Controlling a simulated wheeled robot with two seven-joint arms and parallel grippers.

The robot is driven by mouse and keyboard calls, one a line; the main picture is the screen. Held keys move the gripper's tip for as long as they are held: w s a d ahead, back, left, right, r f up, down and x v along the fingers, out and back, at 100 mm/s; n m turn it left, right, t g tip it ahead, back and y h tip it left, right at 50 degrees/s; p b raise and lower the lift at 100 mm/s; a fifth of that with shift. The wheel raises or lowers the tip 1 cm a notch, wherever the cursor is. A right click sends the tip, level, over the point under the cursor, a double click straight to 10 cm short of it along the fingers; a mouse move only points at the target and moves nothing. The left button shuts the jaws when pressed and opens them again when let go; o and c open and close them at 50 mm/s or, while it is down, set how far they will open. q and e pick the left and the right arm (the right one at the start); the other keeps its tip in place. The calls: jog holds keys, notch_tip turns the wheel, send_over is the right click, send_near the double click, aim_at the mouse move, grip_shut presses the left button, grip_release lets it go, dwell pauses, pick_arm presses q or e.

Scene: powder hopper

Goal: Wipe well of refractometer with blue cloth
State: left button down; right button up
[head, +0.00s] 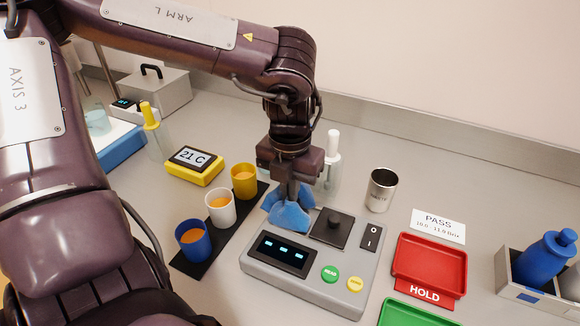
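The refractometer (300,288) is a grey box with a dark display, green and yellow buttons and a black-and-white switch. A black square plate with a knob (332,228) sits on its top. My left gripper (291,196) points down over the box's back left corner, shut on the bunched blue cloth (290,218). The cloth is at the top face, left of the black plate, and appears to touch it. The well is not visible; the cloth may cover it. My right gripper is not in view.
Blue, white and yellow cups (221,208) with orange contents stand on a black strip at left. A yellow thermometer (194,165), white-capped bottle (332,150) and steel cup (381,190) stand nearby. A red HOLD tray (428,262), green tray (410,315) and grey bin with blue bottle (548,258) lie right.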

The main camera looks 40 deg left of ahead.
aim_at(289, 210)
pick_arm(q)
jog(key=shift+f, duration=0.2)
jog(key=c, duration=0.8)
grip_release()
jog(key=shift+o, duration=1)
jog(key=shift+f, duration=0.1)
jog(key=shift+f+b, duration=1.1)
jog(key=shift+f, duration=0.15)
jog(key=shift+r, duration=0.15)
jog(key=shift+c, duration=0.5)
jog(key=shift+s+a, duration=0.1)
jog(key=c, duration=0.6)
